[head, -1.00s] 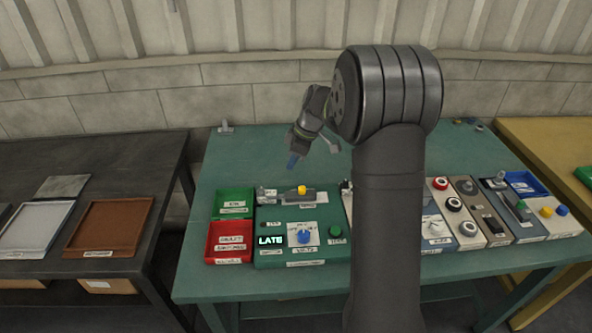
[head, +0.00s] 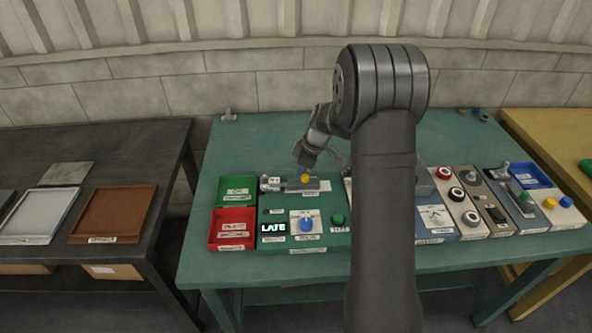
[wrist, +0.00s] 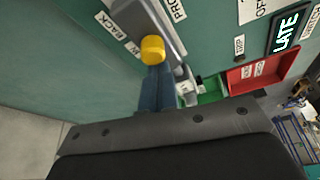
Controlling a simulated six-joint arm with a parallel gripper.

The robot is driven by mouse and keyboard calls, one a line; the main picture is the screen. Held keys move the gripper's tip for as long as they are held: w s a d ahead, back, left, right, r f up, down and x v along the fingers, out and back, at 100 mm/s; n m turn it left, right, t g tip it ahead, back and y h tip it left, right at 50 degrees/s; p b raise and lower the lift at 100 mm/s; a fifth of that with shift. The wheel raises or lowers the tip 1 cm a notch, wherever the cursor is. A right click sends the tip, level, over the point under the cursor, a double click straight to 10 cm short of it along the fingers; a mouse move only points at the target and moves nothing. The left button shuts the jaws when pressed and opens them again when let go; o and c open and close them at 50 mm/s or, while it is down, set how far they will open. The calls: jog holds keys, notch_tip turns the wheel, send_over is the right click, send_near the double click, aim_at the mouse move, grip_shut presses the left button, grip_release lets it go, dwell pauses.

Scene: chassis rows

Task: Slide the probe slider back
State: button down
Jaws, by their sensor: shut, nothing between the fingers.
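The probe slider has a yellow knob (head: 305,180) on a grey track (head: 313,186) along the back of the green panel. In the wrist view the yellow knob (wrist: 153,48) stands on the grey track (wrist: 140,20), with a BACK label (wrist: 103,20) beside the track. My gripper (head: 301,174) is shut and empty, with its blue fingers right at the knob. In the wrist view the fingers of my gripper (wrist: 156,80) lie directly below the knob in the picture. I cannot tell whether they touch it.
A lit LATE display (head: 273,227), a blue dial (head: 307,223) and a green button (head: 338,219) are on the panel's front part. Green (head: 237,190) and red (head: 232,229) bins stand left of it. My arm hides the panel's right side.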

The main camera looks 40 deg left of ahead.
jog(key=shift+w+d, duration=1)
jog(key=shift+w, duration=0.05)
jog(key=s+a, duration=0.1)
jog(key=a, duration=0.1)
jog(key=s+a, duration=0.1)
jog(key=a, duration=0.1)
jog(key=shift+s, duration=0.3)
jog(key=v, duration=1)
jog(key=shift+w+d, duration=0.15)
